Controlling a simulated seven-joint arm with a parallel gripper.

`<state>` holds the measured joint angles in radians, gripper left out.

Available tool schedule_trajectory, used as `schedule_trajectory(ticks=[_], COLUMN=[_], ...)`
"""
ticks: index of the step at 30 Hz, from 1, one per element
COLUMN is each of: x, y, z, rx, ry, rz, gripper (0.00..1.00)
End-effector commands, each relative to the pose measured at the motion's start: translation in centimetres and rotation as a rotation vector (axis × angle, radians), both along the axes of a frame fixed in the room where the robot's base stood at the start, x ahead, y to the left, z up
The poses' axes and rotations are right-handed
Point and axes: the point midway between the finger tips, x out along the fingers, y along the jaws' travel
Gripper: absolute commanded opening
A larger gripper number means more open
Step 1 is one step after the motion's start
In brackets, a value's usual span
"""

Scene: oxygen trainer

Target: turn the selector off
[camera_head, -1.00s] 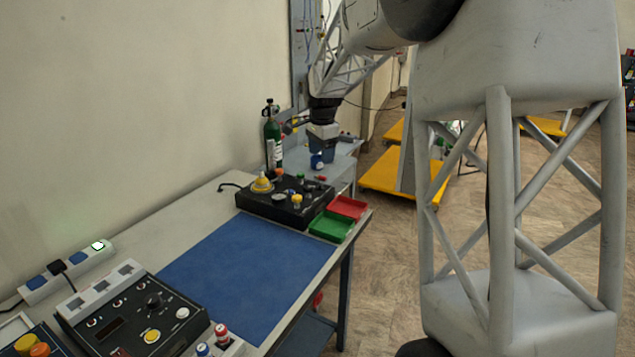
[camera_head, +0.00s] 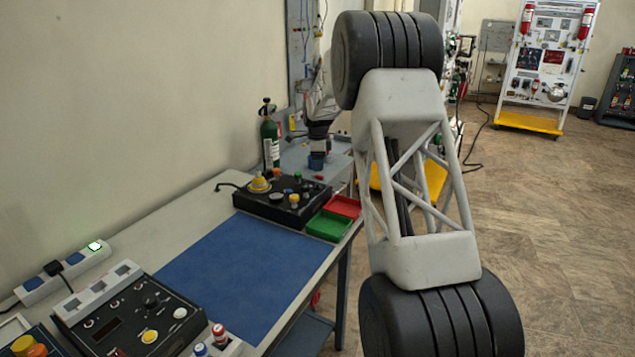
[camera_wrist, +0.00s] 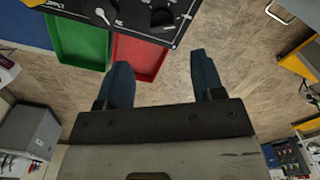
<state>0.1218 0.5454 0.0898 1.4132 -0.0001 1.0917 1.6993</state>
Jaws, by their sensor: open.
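The black oxygen trainer panel (camera_head: 268,209) stands on the far part of the workbench. Its top carries a yellow domed part (camera_head: 259,184), a smaller yellow knob (camera_head: 294,199) and several other small knobs. I cannot tell for certain which one is the selector. The wrist view shows only the panel's edge (camera_wrist: 128,27) at the top, with a dark knob (camera_wrist: 160,17) and part of a label. My gripper (camera_head: 317,162) hangs just behind the panel's back right corner in the head view. Its blue fingers (camera_wrist: 160,62) are apart and empty, clear of the panel.
A green tray (camera_head: 328,226) and a red tray (camera_head: 344,207) sit against the panel's right side. A green cylinder (camera_head: 270,142) stands behind it. A blue mat (camera_head: 250,270) lies in front, clear. Another control box (camera_head: 125,318) is nearer. Open floor lies right of the bench.

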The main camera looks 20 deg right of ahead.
Motion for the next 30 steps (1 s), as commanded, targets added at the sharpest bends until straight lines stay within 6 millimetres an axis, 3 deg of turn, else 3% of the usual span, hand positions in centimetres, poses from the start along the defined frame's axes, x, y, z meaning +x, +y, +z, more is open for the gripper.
schedule_trajectory(ticks=[17, 30], x=[0.3, 0.3], y=[-0.1, -0.1], z=[-0.6, -4.8], rx=[0.001, 0.001], ry=[0.002, 0.003], rz=[-0.012, -0.011], gripper=[0.62, 0.62])
